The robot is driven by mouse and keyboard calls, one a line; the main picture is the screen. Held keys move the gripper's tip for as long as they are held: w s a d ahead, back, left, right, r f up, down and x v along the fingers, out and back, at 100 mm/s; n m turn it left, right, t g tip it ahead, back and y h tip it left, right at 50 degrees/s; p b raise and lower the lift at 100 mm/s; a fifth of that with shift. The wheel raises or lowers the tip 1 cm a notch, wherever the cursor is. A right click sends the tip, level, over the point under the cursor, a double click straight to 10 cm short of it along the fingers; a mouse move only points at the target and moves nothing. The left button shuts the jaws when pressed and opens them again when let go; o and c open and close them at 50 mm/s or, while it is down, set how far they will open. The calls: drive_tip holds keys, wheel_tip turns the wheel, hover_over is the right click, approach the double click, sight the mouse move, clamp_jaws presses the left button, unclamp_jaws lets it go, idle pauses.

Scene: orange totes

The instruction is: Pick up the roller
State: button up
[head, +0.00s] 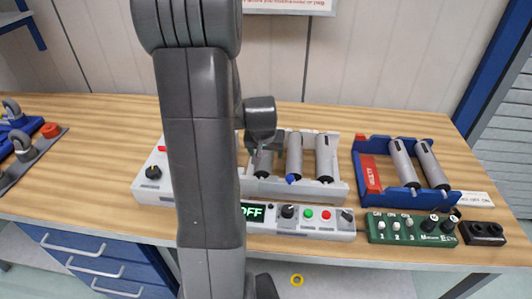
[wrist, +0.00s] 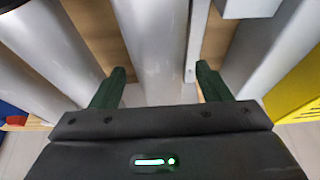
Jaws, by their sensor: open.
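Light grey rollers lie side by side in a white rack (head: 295,190): a middle roller (head: 294,155), a right roller (head: 326,155), and one at the left partly hidden by my arm. In the wrist view, my gripper (wrist: 162,72) is open, with one dark green finger on each side of a roller (wrist: 158,45). I cannot tell whether the fingers touch it. Neighbouring rollers show to the left (wrist: 45,45) and right (wrist: 262,50) of the fingers. In the head view my arm mostly hides the gripper.
A blue rack (head: 405,200) with two more rollers stands to the right, with a red panel. A control panel (head: 325,225) and a green switch box (head: 410,228) line the front edge. A yellow part (wrist: 295,85) is close by on the right in the wrist view.

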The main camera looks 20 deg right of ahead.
drive_tip(key=shift+w+d+f, duration=0.1)
drive_tip(key=shift+w+f, duration=0.05)
drive_tip(key=shift+f, duration=0.3)
drive_tip(key=shift+c, duration=0.4)
drive_tip(key=c, duration=1.3)
